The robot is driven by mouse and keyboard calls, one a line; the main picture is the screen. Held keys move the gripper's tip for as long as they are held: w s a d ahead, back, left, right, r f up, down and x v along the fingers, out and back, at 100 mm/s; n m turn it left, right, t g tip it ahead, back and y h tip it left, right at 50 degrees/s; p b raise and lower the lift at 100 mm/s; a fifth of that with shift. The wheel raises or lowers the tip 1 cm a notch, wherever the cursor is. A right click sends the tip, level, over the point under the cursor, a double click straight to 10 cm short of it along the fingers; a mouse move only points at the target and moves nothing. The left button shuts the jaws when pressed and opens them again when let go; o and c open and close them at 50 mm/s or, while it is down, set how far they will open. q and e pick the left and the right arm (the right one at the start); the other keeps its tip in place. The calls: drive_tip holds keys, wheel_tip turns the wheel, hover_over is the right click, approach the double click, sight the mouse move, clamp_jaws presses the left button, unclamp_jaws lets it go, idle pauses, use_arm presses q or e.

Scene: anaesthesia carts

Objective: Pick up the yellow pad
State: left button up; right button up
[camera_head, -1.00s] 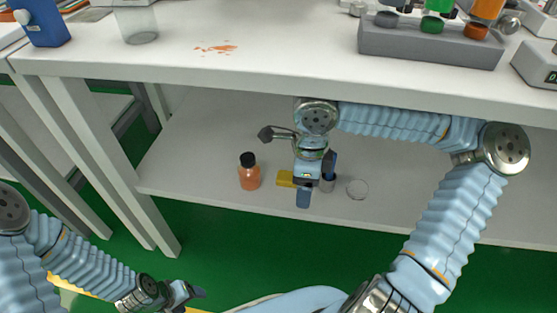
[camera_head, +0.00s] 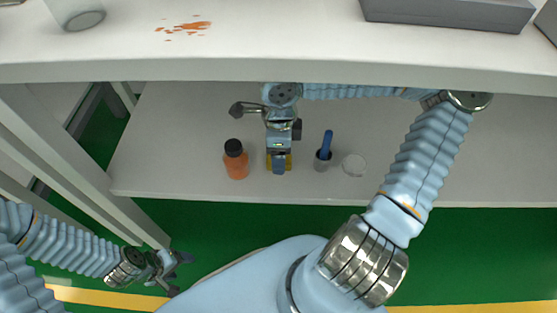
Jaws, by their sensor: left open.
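The yellow pad (camera_head: 289,161) lies on the lower shelf of the white table, mostly hidden behind my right gripper. My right gripper (camera_head: 279,168) points down right over it, and the pad's yellow edges show on both sides of the fingers. I cannot tell whether the fingers are open or shut on the pad, or whether they touch it. My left gripper (camera_head: 181,275) is open and empty at the lower left, over the green floor and away from the shelf.
An orange bottle with a black cap (camera_head: 235,160) stands close left of the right gripper. The white tabletop (camera_head: 290,45) overhangs the shelf. An orange spill (camera_head: 185,28) lies on top.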

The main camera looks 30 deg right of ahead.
drive_tip(key=shift+f, duration=0.75)
drive_tip(key=c, duration=1.2)
